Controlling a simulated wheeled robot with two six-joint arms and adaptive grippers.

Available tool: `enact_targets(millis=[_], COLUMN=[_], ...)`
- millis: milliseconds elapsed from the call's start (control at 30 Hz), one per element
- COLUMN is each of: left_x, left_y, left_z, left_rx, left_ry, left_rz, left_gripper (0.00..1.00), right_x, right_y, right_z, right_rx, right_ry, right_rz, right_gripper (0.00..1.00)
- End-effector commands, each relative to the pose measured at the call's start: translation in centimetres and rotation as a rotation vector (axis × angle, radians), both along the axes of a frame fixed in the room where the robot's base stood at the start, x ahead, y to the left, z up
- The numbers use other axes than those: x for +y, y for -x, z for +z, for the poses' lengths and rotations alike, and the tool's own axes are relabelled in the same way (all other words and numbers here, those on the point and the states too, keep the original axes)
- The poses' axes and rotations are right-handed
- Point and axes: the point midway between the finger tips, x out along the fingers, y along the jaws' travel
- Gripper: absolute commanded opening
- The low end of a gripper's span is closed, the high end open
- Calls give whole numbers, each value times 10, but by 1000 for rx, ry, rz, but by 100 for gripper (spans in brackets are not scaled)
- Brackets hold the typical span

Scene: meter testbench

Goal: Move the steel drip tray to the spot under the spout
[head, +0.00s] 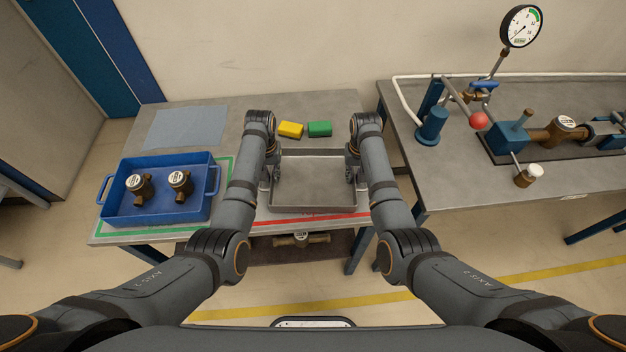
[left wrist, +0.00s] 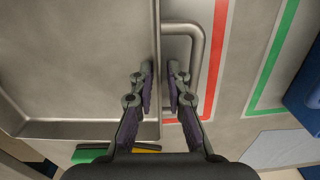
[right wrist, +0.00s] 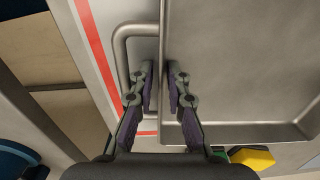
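The steel drip tray (head: 312,186) is a shallow rectangular pan on the left table, with a wire handle at each short side. My left gripper (head: 270,174) is at the tray's left side, pointing down. In the left wrist view its fingers (left wrist: 160,88) are apart, with the tray's side wall line between them and the handle (left wrist: 200,60) beside them. My right gripper (head: 352,174) is at the right side. In the right wrist view its fingers (right wrist: 160,88) are apart, one toward the handle (right wrist: 120,60). Contact is unclear. I cannot identify the spout.
A blue crate (head: 112,210) with two brass meters stands left inside a green outline. Yellow (head: 290,129) and green (head: 320,129) blocks lie behind the tray. A gap separates the right bench (head: 420,170), which carries a gauge (head: 521,26), a red-knobbed lever (head: 478,120) and brass fittings.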

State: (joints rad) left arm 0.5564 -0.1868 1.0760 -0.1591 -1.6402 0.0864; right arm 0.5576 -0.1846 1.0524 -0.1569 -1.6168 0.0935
Motion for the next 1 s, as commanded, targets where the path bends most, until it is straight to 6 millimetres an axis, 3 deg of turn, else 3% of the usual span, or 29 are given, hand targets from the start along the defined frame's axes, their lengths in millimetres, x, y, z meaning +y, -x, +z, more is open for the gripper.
enact_targets(millis=[267,400,1000], left_x=[0,0,0], left_y=[0,0,-1], left_z=[-1,-1,0], left_rx=[0,-1,-2], left_ry=[0,0,0], left_rz=[0,0,0], left_gripper=[15,0,0], right_x=[0,0,0], right_y=[0,0,-1], right_z=[-1,-1,0], right_rx=[0,0,-1], right_ry=[0,0,0], right_rz=[0,0,0], right_gripper=[15,0,0])
